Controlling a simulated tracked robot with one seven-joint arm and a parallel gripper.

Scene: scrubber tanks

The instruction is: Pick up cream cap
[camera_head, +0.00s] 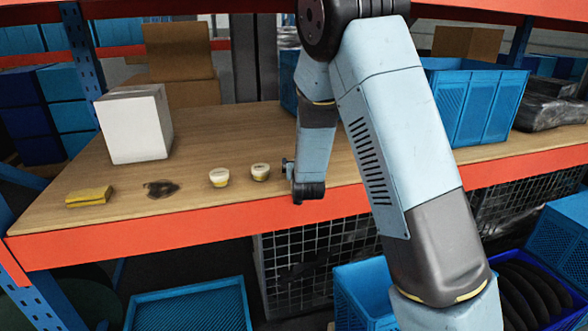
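Two small round cream caps with yellowish lower parts sit on the wooden shelf near its front edge. The left cream cap (219,178) stands a little apart from the right cream cap (260,172). My arm reaches in from the right, and its end hangs low over the shelf. My gripper (287,168) is just right of the right cap, with a small gap showing between them. Only a small dark part of the gripper shows; its fingers are too small and hidden to tell whether they are open or shut.
A blue crate (473,103) is at right. The orange shelf beam (150,243) marks the front edge.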

